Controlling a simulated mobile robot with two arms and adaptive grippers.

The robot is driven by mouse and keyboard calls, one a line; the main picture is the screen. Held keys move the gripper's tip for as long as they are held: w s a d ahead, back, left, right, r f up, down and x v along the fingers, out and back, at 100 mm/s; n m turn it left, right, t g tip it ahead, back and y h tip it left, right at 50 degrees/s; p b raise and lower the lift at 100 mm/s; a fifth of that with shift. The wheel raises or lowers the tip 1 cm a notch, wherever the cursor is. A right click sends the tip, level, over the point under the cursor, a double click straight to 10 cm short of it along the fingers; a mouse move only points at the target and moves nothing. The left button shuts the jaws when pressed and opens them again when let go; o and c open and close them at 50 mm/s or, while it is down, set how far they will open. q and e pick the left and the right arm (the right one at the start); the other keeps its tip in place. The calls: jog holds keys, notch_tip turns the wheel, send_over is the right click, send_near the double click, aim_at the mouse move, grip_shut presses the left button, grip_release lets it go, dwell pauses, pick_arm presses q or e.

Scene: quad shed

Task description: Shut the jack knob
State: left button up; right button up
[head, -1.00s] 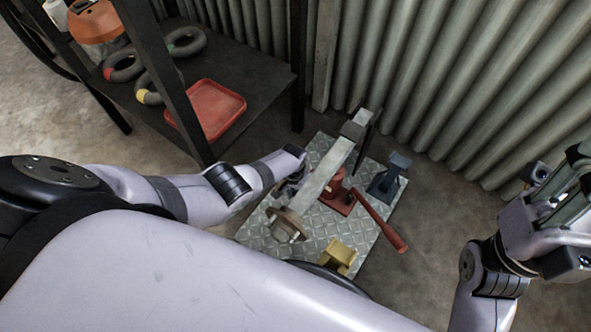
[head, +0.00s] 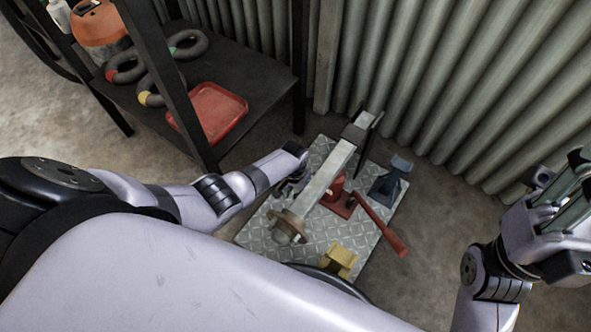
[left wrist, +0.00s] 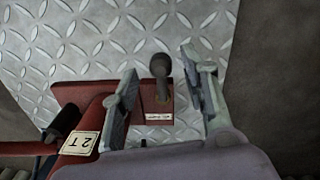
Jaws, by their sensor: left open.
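The red jack (head: 337,196) stands on a diamond-pattern metal plate, partly under a grey metal beam. My left gripper (left wrist: 161,66) is open, with one finger on each side of the knob; I see gaps on both sides. In the head view my left gripper (head: 292,186) is beside the jack, partly hidden by the beam, and the knob is hidden. My right gripper (head: 568,205) is at the right edge, away from the jack.
The metal beam (head: 325,183) passes close over the left gripper. The red jack handle (head: 384,229) extends to the lower right. A blue stand (head: 389,180) and a yellow block (head: 339,259) are on the plate (head: 262,226). A dark shelf holds a red tray (head: 215,110).

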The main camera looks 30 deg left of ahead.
aim_at(295, 195)
pick_arm(q)
notch_tip(295, 195, up, 10)
jog(key=shift+a, duration=0.2)
jog(key=shift+s+f, duration=0.1)
dwell(0.7)
